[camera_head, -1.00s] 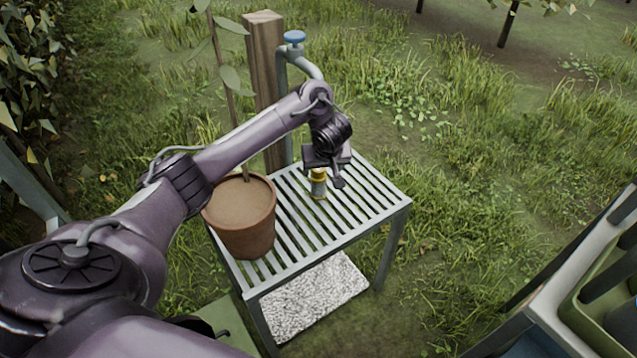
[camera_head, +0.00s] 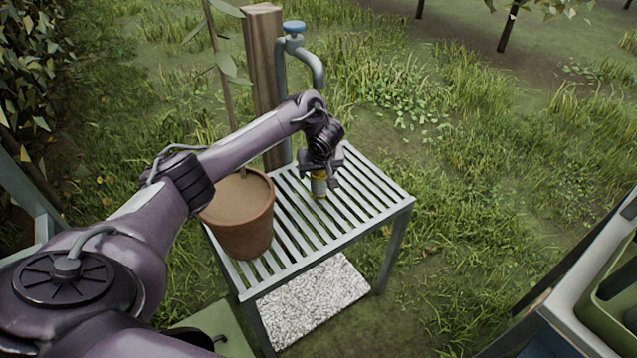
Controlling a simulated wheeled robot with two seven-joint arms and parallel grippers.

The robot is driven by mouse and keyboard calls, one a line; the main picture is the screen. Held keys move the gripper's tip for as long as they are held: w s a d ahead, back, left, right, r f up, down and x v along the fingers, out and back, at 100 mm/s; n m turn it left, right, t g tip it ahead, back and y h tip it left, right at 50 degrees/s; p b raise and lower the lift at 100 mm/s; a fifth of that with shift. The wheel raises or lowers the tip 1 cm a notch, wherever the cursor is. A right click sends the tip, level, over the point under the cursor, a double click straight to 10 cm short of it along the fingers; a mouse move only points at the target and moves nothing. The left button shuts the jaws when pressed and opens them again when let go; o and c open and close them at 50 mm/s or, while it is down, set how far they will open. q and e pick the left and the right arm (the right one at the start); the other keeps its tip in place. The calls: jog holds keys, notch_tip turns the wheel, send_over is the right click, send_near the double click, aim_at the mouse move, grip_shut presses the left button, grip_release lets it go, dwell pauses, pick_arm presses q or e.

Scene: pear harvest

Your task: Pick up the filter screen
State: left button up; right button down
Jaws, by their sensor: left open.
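The filter screen (camera_head: 319,188) is a small cylinder with a grey middle and yellow ends. It stands upright on the slatted metal table (camera_head: 376,216), near the back. My left gripper (camera_head: 320,177) points down over it, with a finger to either side of its upper part. The gripper is open; I cannot tell whether a finger touches the cylinder. The gripper hides the top of the cylinder. My right gripper is not in view.
A clay pot (camera_head: 243,228) with a plant stem stands on the table's left side, close to my left arm. A tap (camera_head: 294,28) on a pipe rises beside a wooden post (camera_head: 265,80) behind. A pale stone slab (camera_head: 310,298) lies below. The table's right side is clear.

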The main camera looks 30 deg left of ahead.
pick_arm(q)
jog(key=c, duration=1.1)
jog(key=shift+c, duration=0.2)
